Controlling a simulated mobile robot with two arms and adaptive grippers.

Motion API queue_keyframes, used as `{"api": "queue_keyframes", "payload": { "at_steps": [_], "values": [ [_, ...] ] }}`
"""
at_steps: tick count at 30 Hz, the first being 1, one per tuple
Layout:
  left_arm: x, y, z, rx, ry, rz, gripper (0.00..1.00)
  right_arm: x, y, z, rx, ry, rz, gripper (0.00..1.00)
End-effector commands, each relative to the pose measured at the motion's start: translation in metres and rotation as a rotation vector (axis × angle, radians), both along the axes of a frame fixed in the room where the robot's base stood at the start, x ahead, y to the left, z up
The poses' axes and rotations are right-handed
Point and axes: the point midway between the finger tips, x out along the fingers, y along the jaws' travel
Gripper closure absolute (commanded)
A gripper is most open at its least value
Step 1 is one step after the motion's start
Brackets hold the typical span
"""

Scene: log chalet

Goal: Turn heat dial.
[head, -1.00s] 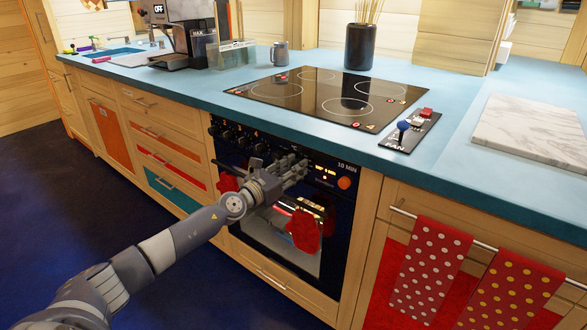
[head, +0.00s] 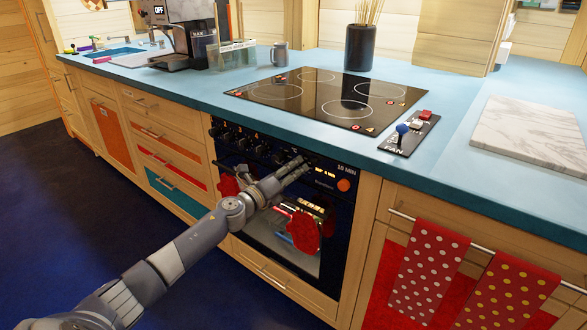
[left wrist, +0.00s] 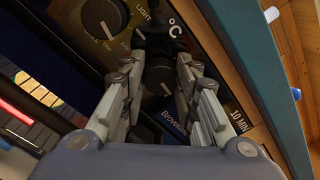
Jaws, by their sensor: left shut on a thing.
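The heat dial (left wrist: 159,77), a dark round knob by the °C mark, sits on the oven's black control panel. In the left wrist view it lies between the two fingers of my left gripper (left wrist: 163,64), which are shut on it. In the head view, my left gripper (head: 303,166) reaches the right part of the knob row, and its fingers largely hide the dial. My right gripper is not in view.
The LIGHT knob (left wrist: 104,17) is close beside the fingers. The oven door (head: 262,235) with red mitts (head: 304,231) is below. The blue counter (head: 225,100) with the black hob (head: 325,97) overhangs above. Spotted towels (head: 430,265) hang at right.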

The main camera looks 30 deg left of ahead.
Motion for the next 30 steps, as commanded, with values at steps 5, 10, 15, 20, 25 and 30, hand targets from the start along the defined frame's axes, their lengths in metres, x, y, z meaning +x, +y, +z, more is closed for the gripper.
{"api": "queue_keyframes", "payload": {
  "at_steps": [5,10,15,20,25,30],
  "values": [
    [-0.0001,0.0004,-0.0004,-0.061,0.006,0.001,0.95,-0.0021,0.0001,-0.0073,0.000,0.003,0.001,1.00],
    [0.0000,0.0004,-0.0007,-0.087,0.008,0.001,0.95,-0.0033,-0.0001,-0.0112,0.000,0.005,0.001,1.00],
    [0.0000,0.0005,-0.0009,-0.093,0.009,0.001,0.95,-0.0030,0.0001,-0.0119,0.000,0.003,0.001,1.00],
    [0.0000,0.0005,-0.0009,-0.093,0.009,0.001,0.95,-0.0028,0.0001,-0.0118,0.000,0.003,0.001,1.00],
    [0.0000,0.0006,-0.0009,-0.092,0.008,0.001,0.53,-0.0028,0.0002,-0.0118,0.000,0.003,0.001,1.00],
    [0.0000,0.0003,-0.0006,-0.092,0.009,0.001,0.51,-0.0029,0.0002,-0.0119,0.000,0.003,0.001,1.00]
  ]
}}
